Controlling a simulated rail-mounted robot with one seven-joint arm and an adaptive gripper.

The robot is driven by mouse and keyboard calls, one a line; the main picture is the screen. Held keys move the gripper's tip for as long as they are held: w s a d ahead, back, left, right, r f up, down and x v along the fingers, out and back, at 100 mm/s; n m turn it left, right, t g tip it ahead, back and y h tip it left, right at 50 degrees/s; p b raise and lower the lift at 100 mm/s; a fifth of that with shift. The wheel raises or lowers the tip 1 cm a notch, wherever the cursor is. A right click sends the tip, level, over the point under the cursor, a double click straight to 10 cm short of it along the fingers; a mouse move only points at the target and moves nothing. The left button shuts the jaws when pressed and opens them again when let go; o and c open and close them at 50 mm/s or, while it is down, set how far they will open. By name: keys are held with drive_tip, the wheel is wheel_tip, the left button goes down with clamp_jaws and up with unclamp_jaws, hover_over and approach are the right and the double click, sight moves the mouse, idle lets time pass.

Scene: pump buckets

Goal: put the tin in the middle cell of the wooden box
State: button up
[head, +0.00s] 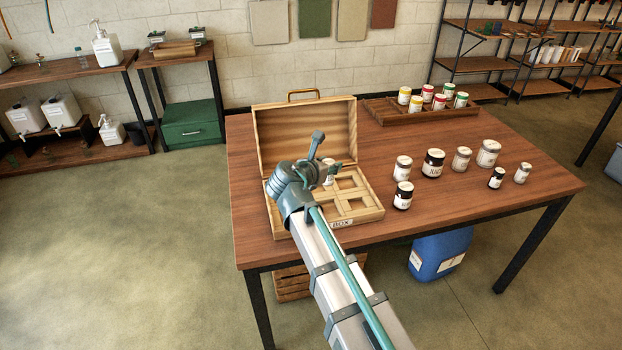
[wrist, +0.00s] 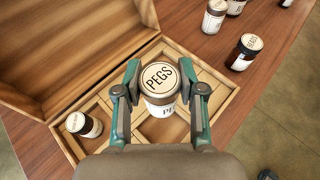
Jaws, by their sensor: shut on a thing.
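My gripper (wrist: 160,76) is shut on a tin (wrist: 162,106) with a pale lid and a white label, both lettered PEGS. The tin looks upright, held between the two fingers over the open wooden box (head: 361,214); the gap below it is hard to judge. In the head view, my gripper (head: 328,172) is over the box and partly covers its cells. The box has wooden dividers, and its lid stands open at the back. A small dark jar (wrist: 86,125) sits in a cell at the left in the wrist view. The held tin hides part of the cells under it.
Several jars, including a black one (head: 433,163), stand on the table (head: 480,212) right of the box. A wooden tray (head: 419,112) with several colour-lidded tins lies at the back. The raised lid (head: 305,132) walls off the box's far side.

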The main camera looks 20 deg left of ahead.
drive_tip(key=shift+w+a+f+p, duration=0.2)
drive_tip(key=shift+w+a+f, duration=0.9)
drive_tip(key=shift+f, duration=0.7)
drive_tip(key=shift+w+a+f+p, duration=0.15)
drive_tip(key=shift+w+a+f, duration=0.95)
drive_tip(key=shift+f, duration=0.75)
drive_tip(key=shift+w+a+f+p, duration=0.2)
drive_tip(key=shift+w+a+f, duration=0.6)
drive_tip(key=shift+w+f, duration=0.8)
drive_tip(key=shift+s+f, duration=0.25)
drive_tip(key=shift+f, duration=0.1)
drive_tip(key=o, duration=1.1)
drive_tip(key=shift+o, duration=0.2)
drive_tip(key=shift+r, duration=0.2)
drive_tip(key=b+v, duration=0.1)
drive_tip(key=v, duration=1.1)
